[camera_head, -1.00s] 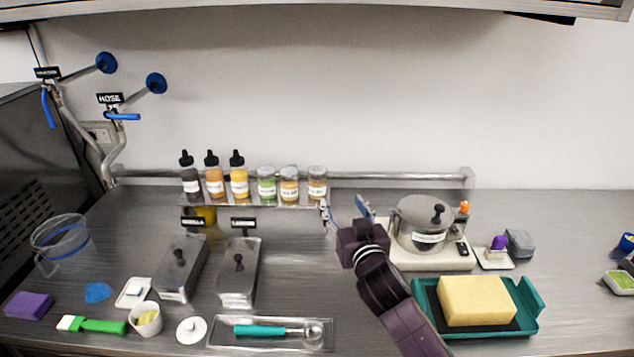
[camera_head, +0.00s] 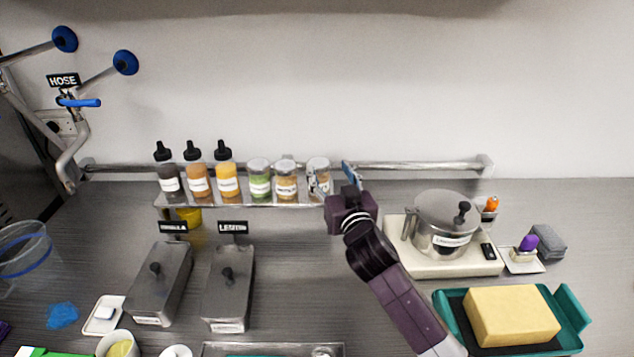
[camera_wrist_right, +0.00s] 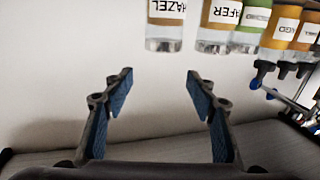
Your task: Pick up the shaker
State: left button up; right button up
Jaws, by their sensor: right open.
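Three shaker-like jars with pale lids stand at the right end of the wall shelf: a green one (camera_head: 259,180), a tan one (camera_head: 286,182) and a brown one (camera_head: 318,165). I cannot tell which is the task's shaker. My right gripper (camera_head: 337,184) is open and empty. Its left finger covers part of the rightmost jar in the head view. In the right wrist view, upside down, the jar labelled HAZEL (camera_wrist_right: 165,30) lies beyond the gap between the open fingers (camera_wrist_right: 158,85). A jar reading "AFER" (camera_wrist_right: 218,28) is beside it. My left gripper is not in view.
Several dark-capped squeeze bottles (camera_head: 197,178) share the shelf (camera_head: 285,203) on the left. A metal pot (camera_head: 440,222) on a pale base stands right of my right arm. Two lidded steel containers (camera_head: 160,287) sit below the shelf. A rail (camera_head: 420,165) runs along the wall.

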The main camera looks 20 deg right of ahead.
aim_at(322, 176)
notch_tip(322, 176, down, 5)
jog(key=b, duration=0.3)
jog(key=shift+w+r+b, duration=0.1)
jog(key=shift+r+b, duration=0.05)
jog(key=shift+b, duration=0.2)
jog(key=shift+w, duration=0.15)
jog(key=shift+w+r, duration=0.1)
jog(key=shift+w, duration=0.9)
jog(key=w+p, duration=0.1)
jog(key=w, duration=0.1)
jog(key=w+p, duration=0.1)
jog(key=w, duration=0.1)
jog(key=shift+w+f, duration=0.2)
jog(key=shift+w, duration=0.2)
jog(key=shift+w+f, duration=0.1)
jog(key=shift+w, duration=0.25)
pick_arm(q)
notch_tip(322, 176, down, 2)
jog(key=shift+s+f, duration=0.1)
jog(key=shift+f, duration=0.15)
pick_arm(e)
jog(key=shift+c, duration=0.6)
jog(key=c, duration=0.8)
